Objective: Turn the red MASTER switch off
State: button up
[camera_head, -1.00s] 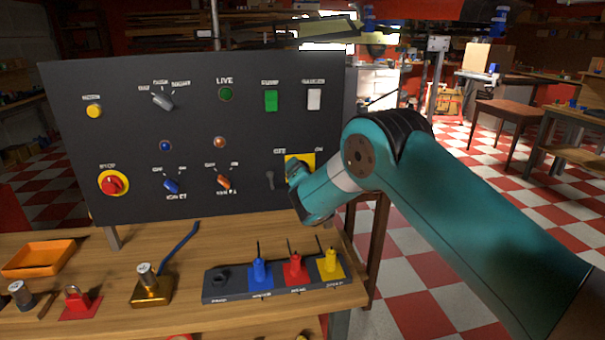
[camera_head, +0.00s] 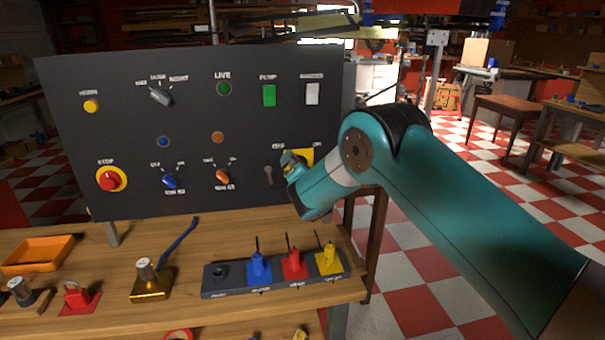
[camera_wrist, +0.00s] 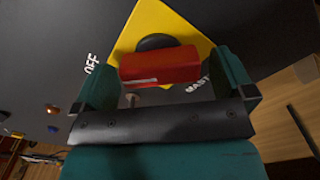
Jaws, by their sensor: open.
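The red MASTER switch handle (camera_wrist: 160,65) shows in the wrist view, on a round dark hub over a yellow plate (camera_wrist: 185,22). An OFF label is left of the plate, and part of the word MASTER is below right. My gripper (camera_wrist: 165,82) is open, with one finger on each side of the red handle. I cannot tell whether the fingers touch it. In the head view my gripper (camera_head: 291,164) is in front of the yellow plate (camera_head: 304,155), between the OFF and ON labels, and hides the red handle.
The dark panel (camera_head: 125,130) also carries a red STOP button (camera_head: 112,179), a key-like part (camera_head: 268,174) beside my gripper, and several other knobs and switches. On the bench below stands a dark rack (camera_head: 235,285) with blue, red and yellow pieces.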

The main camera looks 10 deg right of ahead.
jog(key=s+b, duration=0.7)
jog(key=s, duration=1)
jog(key=shift+s+b, duration=0.2)
jog(key=shift+b, duration=0.1)
